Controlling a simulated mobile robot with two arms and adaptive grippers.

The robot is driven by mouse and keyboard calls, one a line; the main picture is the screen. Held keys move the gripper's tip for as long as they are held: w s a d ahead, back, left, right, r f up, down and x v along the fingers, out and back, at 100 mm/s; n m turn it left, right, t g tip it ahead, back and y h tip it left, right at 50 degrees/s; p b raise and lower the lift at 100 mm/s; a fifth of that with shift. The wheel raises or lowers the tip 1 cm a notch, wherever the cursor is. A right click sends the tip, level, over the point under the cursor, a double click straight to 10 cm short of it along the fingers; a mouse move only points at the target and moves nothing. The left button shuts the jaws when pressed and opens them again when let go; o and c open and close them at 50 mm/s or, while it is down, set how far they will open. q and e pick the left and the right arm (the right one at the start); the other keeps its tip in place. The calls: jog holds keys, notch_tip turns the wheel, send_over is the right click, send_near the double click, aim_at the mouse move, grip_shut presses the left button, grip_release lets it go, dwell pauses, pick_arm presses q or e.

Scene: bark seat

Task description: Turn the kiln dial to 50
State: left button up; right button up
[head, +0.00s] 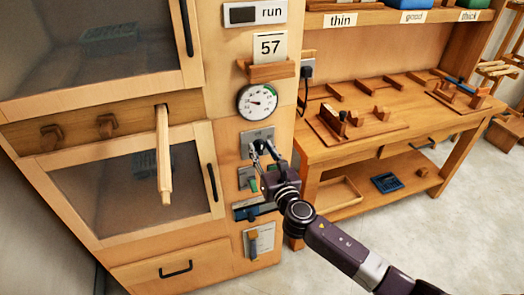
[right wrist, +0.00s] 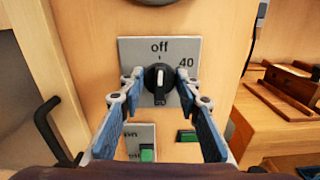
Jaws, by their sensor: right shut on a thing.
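The plate also shows in the head view (head: 250,136). My right gripper (right wrist: 158,88) has its fingers on both sides of the knob and is shut on it. A pale mark shows on the knob, towards "off", but its exact setting is hard to read. A round gauge (head: 257,102) sits above the plate. My left gripper is not in view.
A card reading "57" (head: 269,46) stands in a wooden holder above the gauge. Below the dial are a green switch (right wrist: 147,153) and a blue item (head: 249,214). A workbench (head: 387,148) stands at right; glass-fronted doors are at left, with a wooden bar (head: 163,160) sticking out.

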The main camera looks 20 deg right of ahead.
jog(key=m+b, duration=0.1)
jog(key=m, duration=0.4)
jog(key=shift+d+f+m, duration=0.1)
jog(key=shift+m, duration=0.3)
jog(key=m+b, duration=0.1)
jog(key=m, duration=1)
jog(key=shift+d+f+m, duration=0.1)
jog(key=shift+f+m, duration=0.05)
jog(key=shift+m, duration=0.25)
jog(key=m, duration=0.5)
jog(key=shift+f+p, duration=0.1)
jog(key=shift+p, duration=0.25)
jog(key=shift+c, duration=0.2)
jog(key=shift+m, duration=0.3)
